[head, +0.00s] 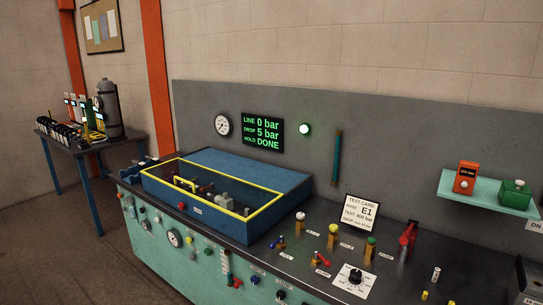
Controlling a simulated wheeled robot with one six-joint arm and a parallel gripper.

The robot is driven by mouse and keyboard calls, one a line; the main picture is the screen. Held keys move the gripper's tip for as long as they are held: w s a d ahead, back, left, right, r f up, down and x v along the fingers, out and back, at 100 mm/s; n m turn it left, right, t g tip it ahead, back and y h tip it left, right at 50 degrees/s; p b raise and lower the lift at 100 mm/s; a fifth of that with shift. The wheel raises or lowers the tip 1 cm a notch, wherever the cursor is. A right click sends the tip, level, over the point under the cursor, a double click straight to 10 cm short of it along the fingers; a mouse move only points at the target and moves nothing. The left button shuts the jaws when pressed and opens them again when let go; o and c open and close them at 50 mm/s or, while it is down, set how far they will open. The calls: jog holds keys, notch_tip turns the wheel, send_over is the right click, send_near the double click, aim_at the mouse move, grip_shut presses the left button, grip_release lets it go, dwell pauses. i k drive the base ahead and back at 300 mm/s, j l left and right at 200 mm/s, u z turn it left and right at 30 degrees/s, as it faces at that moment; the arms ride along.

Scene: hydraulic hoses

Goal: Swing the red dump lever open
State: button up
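I cannot tell from labels which one is the dump lever. My gripper is not in the head view.
A blue test box (245,180) with a yellow-framed lid stands on the left of the bench. Capped fittings, a black dial (354,279) and a test card (361,211) crowd the right.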

aim_at(327, 264)
jog(key=i+l, duration=0.15)
jog(key=i, duration=0.45)
jog(key=i+l+z, duration=0.1)
jog(key=i, duration=0.5)
